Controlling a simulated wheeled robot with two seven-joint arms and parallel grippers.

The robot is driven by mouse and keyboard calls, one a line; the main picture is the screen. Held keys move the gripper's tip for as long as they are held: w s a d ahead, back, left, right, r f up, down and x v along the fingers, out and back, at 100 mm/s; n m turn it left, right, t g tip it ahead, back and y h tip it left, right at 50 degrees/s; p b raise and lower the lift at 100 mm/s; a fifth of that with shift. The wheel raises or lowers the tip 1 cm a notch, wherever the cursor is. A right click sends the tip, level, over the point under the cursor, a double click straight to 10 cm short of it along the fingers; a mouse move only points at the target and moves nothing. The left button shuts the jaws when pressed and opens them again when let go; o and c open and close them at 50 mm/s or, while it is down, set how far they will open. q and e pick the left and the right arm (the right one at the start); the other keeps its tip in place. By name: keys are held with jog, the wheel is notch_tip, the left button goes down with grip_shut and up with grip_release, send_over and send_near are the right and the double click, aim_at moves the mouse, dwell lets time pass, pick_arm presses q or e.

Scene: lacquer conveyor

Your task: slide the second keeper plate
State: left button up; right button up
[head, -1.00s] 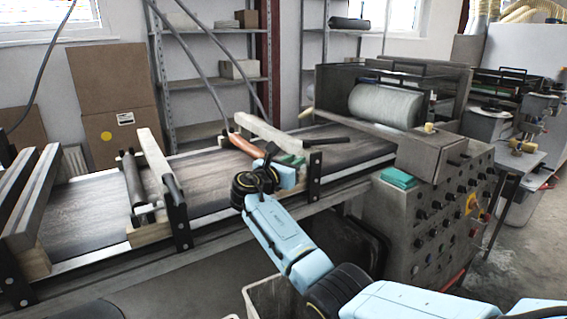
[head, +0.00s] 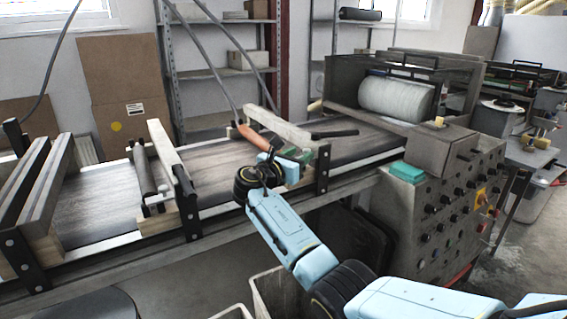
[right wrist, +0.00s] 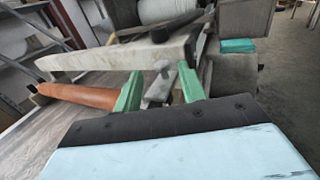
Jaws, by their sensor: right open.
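My right gripper (head: 299,162) is at the near edge of the conveyor, beside the near end of the far crossbar (head: 263,127). In the right wrist view, its two green fingers (right wrist: 160,90) are apart, with the pale crossbar (right wrist: 120,60) just beyond them. A grey metal piece (right wrist: 159,84) shows between the fingers; I cannot tell whether it is the keeper plate or whether a finger touches it. A dark upright bracket (head: 323,168) stands at that crossbar end. No keeper plate can be clearly picked out in the head view. My left gripper is not in view.
An orange-brown roller (head: 261,139) lies by the far crossbar, also in the right wrist view (right wrist: 78,96). A second crossbar (head: 168,155) and a double bar (head: 42,195) span the belt further left. A control cabinet (head: 430,215) stands right. Grey bins are below.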

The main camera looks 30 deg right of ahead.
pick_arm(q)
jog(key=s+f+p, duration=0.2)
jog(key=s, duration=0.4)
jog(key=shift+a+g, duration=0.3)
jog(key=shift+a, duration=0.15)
pick_arm(e)
jog(key=v, duration=1)
jog(key=shift+a, duration=0.15)
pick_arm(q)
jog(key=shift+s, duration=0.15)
pick_arm(e)
jog(key=shift+s, duration=0.1)
